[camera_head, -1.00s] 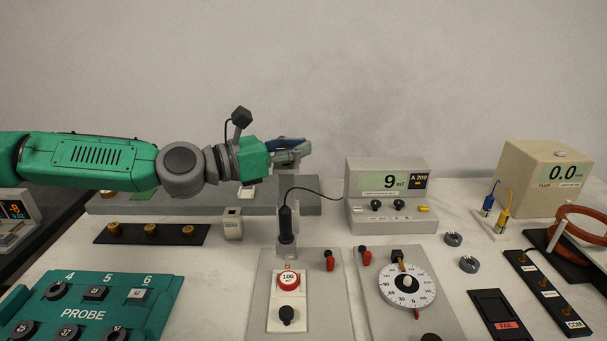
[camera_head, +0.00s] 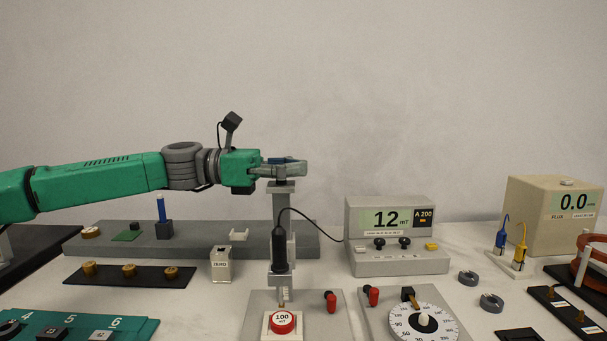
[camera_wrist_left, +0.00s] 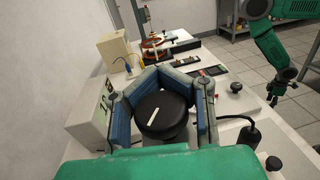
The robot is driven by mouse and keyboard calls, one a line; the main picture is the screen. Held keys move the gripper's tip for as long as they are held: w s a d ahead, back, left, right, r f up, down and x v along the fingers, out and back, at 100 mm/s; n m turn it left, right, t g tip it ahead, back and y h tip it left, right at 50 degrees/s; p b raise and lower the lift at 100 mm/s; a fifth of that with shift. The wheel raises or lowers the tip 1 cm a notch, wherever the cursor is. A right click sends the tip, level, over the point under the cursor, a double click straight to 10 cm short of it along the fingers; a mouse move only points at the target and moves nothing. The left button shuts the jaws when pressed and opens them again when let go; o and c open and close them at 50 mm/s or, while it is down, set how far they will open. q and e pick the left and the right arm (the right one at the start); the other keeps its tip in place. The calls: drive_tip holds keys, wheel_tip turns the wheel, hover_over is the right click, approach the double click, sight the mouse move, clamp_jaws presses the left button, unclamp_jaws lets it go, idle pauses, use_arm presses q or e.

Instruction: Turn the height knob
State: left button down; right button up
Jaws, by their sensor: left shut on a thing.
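The height knob (camera_wrist_left: 162,113) is a round black knob with a white line on top, seen in the left wrist view. My left gripper (camera_wrist_left: 160,103) has its blue-padded fingers closed around it. In the head view this gripper (camera_head: 287,168) is at the top of a grey post, and the knob is mostly hidden under the fingers. A black probe (camera_head: 279,249) with a cable hangs in front of the post, above the red 100 mT piece (camera_head: 282,322). The meter (camera_head: 392,218) reads 12 mT. My right gripper (camera_wrist_left: 273,97) hangs at the right of the left wrist view, small and away from the knob.
A white ZERO block (camera_head: 221,265) stands left of the post. A dial (camera_head: 422,322) is at front right. A flux box (camera_head: 553,212) reading 0.0 is at far right. Brass parts (camera_head: 129,270) sit on a black strip at left.

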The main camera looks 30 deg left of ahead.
use_arm(q)
drive_tip(key=s+m+g+y+p, duration=0.1)
drive_tip(key=m+g+p, duration=0.3)
drive_tip(key=g+p, duration=0.1)
drive_tip(key=s+m+g+y+p, duration=0.1)
drive_tip(key=m+g+p, duration=0.3)
drive_tip(key=g+p, duration=0.2)
drive_tip(key=s+a+m+g+y+p, duration=0.1)
drive_tip(key=m+g+p, duration=0.3)
drive_tip(key=g, duration=0.3)
drive_tip(key=shift+r+m+g+p, duration=0.25)
drive_tip(key=shift+m+g+p, duration=0.15)
drive_tip(key=shift+p, duration=0.45)
drive_tip(key=shift+w, duration=0.1)
